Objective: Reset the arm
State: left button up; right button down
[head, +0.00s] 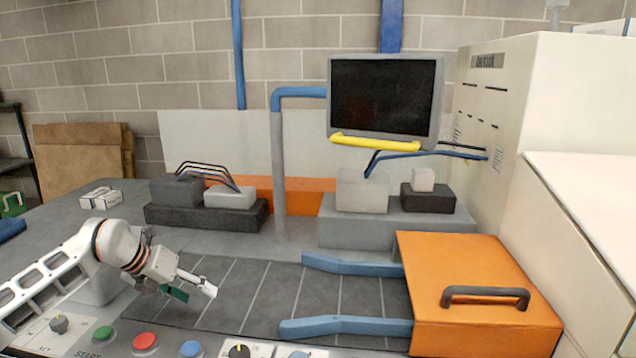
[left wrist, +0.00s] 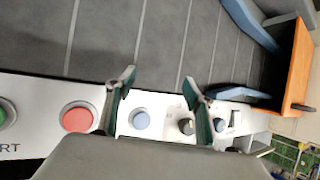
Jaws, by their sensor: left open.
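My left arm (head: 125,245) comes in from the left in the head view, bent downward at the wrist. My left gripper (head: 192,291) hangs over the dark grooved bed, near the front control panel (head: 120,339). In the left wrist view, the two fingers of the left gripper (left wrist: 158,88) stand apart with nothing between them. Below them are the grooved bed (left wrist: 150,45) and the panel's blue button (left wrist: 141,118). Whether the fingers touch anything is not clear. My right gripper is in neither view.
Two blue guide rails (head: 350,327) lead to an orange box (head: 470,265) with a dark handle. A monitor (head: 385,98) stands behind on a post (head: 279,180). Red (head: 145,341) and green (head: 103,333) buttons line the front. The bed's middle is clear.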

pick_arm(q)
jog(key=s+d+m+h, duration=0.15)
jog(key=d+h, duration=0.25)
jog(key=d, duration=0.9)
jog(key=s+d+r+n+t+h, duration=0.65)
jog(key=d+r+t, duration=0.25)
jog(key=r, duration=0.3)
jog(key=s+a+f+n+t+y, duration=0.25)
jog(key=a+f+n+y, duration=0.25)
jog(key=a+n+y, duration=0.45)
jog(key=s+a+f+n+t+y, duration=0.1)
jog(key=s+a+f+n+y, duration=0.35)
jog(key=a+n+y, duration=0.5)
jog(key=s+a+f+n+g, duration=0.3)
jog(key=s+a+f+g, duration=0.15)
jog(key=s+f, duration=0.45)
jog(key=s+a+f+n+g, duration=0.25)
jog(key=s+f+g, duration=0.35)
jog(key=s+f, duration=0.3)
jog(key=d+f+n+t+h, duration=0.2)
jog(key=d+f+h, duration=0.4)
jog(key=d+f, duration=0.6)
jog(key=d+t, duration=0.1)
jog(key=d, duration=0.3)
jog(key=shift+w+f+t+h, duration=0.15)
jog(key=shift+f+t+h, duration=0.1)
jog(key=shift+t+h, duration=0.1)
